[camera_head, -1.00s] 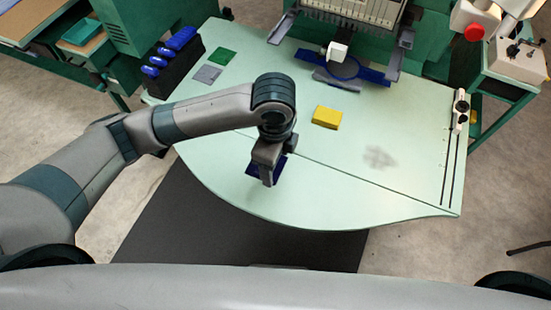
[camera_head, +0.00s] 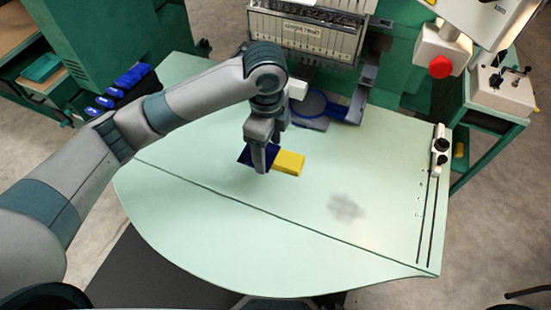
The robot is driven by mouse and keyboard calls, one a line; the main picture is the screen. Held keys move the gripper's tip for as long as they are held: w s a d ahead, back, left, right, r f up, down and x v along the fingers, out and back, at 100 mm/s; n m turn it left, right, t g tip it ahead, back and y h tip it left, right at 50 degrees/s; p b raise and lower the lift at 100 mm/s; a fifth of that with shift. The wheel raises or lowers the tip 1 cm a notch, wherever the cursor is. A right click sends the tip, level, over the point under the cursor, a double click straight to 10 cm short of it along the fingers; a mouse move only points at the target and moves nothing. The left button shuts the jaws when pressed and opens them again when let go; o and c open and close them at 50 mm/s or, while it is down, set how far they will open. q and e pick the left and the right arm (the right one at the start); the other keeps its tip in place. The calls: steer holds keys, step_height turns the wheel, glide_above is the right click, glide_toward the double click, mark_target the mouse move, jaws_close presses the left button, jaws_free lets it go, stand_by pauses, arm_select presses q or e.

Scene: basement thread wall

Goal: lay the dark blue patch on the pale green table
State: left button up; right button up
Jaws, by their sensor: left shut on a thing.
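The dark blue patch (camera_head: 246,154) is in my left gripper (camera_head: 263,162), which is shut on it. The patch shows on both sides of the fingers, in front of the yellow block. I cannot tell whether it touches the table or hangs just above it. The pale green table (camera_head: 200,220) fills the middle of the view, with a rounded front edge and a dark seam across it. My right gripper is not in view.
A yellow block (camera_head: 289,163) lies just right of the patch. The embroidery machine (camera_head: 305,40) and a blue hoop (camera_head: 309,103) stand behind. A black rack with blue spools (camera_head: 115,90) is at the left, a slotted rail (camera_head: 430,200) at the right. The table's front is clear.

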arm_select(q)
steer(key=shift+w+d, duration=0.2)
steer(key=shift+w, duration=0.2)
steer(key=shift+w+r, duration=0.1)
steer(key=shift+r, duration=0.05)
arm_select(e)
steer(key=shift+w+d+r, duration=0.15)
steer(key=shift+w+r, duration=0.05)
steer(key=shift+w, duration=0.55)
steer(key=shift+s, duration=0.15)
